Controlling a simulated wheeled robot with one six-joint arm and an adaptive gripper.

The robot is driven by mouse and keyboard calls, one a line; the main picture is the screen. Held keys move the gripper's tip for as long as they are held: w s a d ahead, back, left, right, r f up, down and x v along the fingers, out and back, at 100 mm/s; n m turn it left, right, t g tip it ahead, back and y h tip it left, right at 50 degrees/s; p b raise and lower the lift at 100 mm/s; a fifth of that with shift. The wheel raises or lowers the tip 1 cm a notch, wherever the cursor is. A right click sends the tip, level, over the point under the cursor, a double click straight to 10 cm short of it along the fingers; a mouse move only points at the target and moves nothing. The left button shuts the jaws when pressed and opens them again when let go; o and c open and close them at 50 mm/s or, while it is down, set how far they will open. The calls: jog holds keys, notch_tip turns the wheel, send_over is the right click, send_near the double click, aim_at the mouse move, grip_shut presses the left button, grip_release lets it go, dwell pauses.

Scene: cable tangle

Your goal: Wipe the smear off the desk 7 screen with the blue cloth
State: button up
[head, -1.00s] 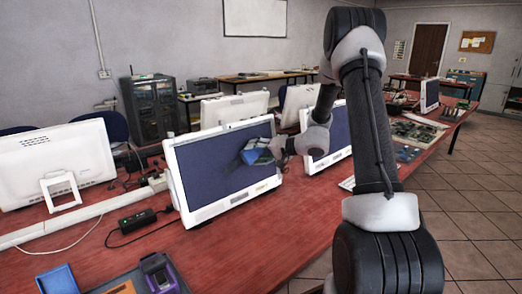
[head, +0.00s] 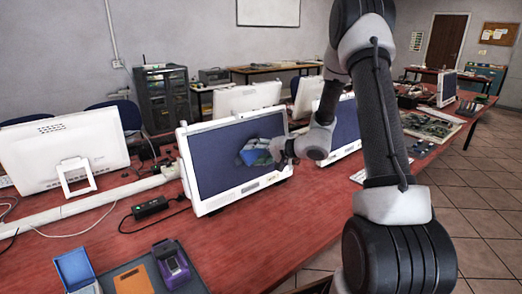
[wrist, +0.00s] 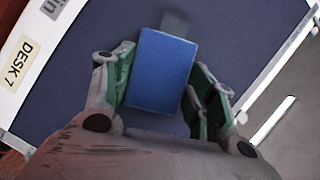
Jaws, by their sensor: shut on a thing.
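The desk 7 screen (head: 225,165) is a white-framed monitor with a dark blue display, standing on the red desk. Its "DESK 7" label (wrist: 23,63) shows on the frame in the wrist view. My gripper (head: 272,150) is in front of the display's right half, shut on the blue cloth (wrist: 160,70), a flat blue rectangle between the two green-lined fingers. The cloth also shows in the head view (head: 262,144). A grey smear (wrist: 176,22) shows on the display just beyond the cloth's far edge; the cloth hides part of it. I cannot tell whether the cloth touches the glass.
Another monitor (head: 347,125) stands close on the right, behind my arm. A white monitor seen from behind (head: 63,155) is at left. A black power brick (head: 150,207), cables, a blue box (head: 75,268) and a purple device (head: 172,263) lie on the desk at front left.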

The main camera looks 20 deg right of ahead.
jog(key=shift+s+a+f, duration=0.45)
jog(key=shift+s+a, duration=0.05)
jog(key=shift+a, duration=0.65)
jog(key=shift+s+a+f, duration=0.4)
jog(key=shift+s+a, duration=0.05)
jog(key=shift+a, duration=0.65)
jog(key=shift+s+a+f, duration=0.45)
jog(key=shift+s+a, duration=0.05)
jog(key=shift+a, duration=0.65)
jog(key=shift+s+d+r, duration=0.2)
jog(key=shift+s+d, duration=0.1)
jog(key=shift+s, duration=0.6)
jog(key=shift+s+d+r, duration=0.25)
jog(key=shift+s+d, duration=0.1)
jog(key=shift+s, duration=0.6)
jog(key=shift+s+d+r, duration=0.2)
jog(key=shift+s+d, duration=0.1)
jog(key=shift+s, duration=0.6)
jog(key=shift+s, duration=0.15)
jog(key=shift+s+d+r, duration=0.15)
jog(key=shift+s+d, duration=0.1)
jog(key=shift+s, duration=0.4)
jog(key=shift+s+d+r, duration=0.15)
jog(key=shift+s+d, duration=0.05)
jog(key=shift+s, duration=0.4)
jog(key=shift+w, duration=0.1)
